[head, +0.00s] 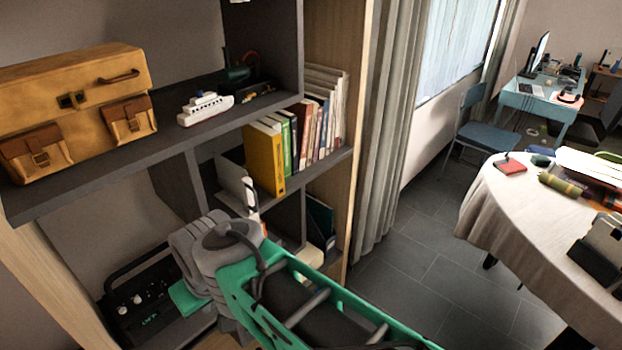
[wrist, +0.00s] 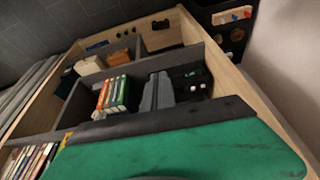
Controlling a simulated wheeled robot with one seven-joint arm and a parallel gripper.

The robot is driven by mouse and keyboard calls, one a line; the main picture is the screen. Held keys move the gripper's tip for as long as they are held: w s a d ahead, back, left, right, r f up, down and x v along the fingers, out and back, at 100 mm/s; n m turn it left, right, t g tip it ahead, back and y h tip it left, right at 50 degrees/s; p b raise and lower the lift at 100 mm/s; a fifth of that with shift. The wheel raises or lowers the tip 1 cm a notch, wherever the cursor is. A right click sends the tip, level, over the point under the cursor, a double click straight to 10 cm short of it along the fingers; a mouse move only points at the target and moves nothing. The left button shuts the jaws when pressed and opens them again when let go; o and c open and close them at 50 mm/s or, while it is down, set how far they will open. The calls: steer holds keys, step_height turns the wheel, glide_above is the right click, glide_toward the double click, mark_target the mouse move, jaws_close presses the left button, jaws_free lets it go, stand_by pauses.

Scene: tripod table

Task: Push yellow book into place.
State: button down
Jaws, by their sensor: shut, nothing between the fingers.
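The yellow book (head: 265,160) stands upright at the left end of a row of books on the middle shelf. Its spine sticks out further toward the shelf's front edge than the green books (head: 290,132) beside it. In the wrist view only a small yellow patch (wrist: 67,140) shows, at the edge of the green part. My gripper (head: 188,298) is at the end of my teal and grey arm, below and left of the book and apart from it. Its green body (wrist: 185,150) fills the bottom of the wrist view. It is shut and empty; the fingertips are not clearly visible.
A tan bag (head: 75,105) and a toy ship (head: 205,107) stand on the upper shelf. A white object (head: 234,182) is left of the book. A black device (head: 145,300) sits low on the left. Curtains (head: 390,120) hang right of the bookcase; a clothed table (head: 530,220) stands further right.

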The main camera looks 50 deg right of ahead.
steer(key=w+d+f+m+t+y+b, duration=0.1)
steer(key=w+d+f+m+t+b, duration=0.2)
steer(key=w+d+f+m+b, duration=0.3)
steer(key=m+t+h+b, duration=0.4)
steer(key=m+t+b, duration=0.5)
steer(key=m, duration=0.5)
glide_toward(277, 182)
steer(key=shift+t, duration=0.7)
steer(key=w+p, duration=0.1)
steer(key=w, duration=0.1)
steer(key=w+p, duration=0.1)
steer(key=w, duration=0.1)
steer(key=w+d+f+p, duration=0.1)
steer(key=w, duration=0.1)
steer(key=shift+w+d+f, duration=0.1)
steer(key=shift+w, duration=0.2)
steer(key=shift+w+d, duration=0.25)
steer(key=shift+w, duration=1)
steer(key=shift+w+d, duration=0.2)
steer(key=shift+w, duration=1)
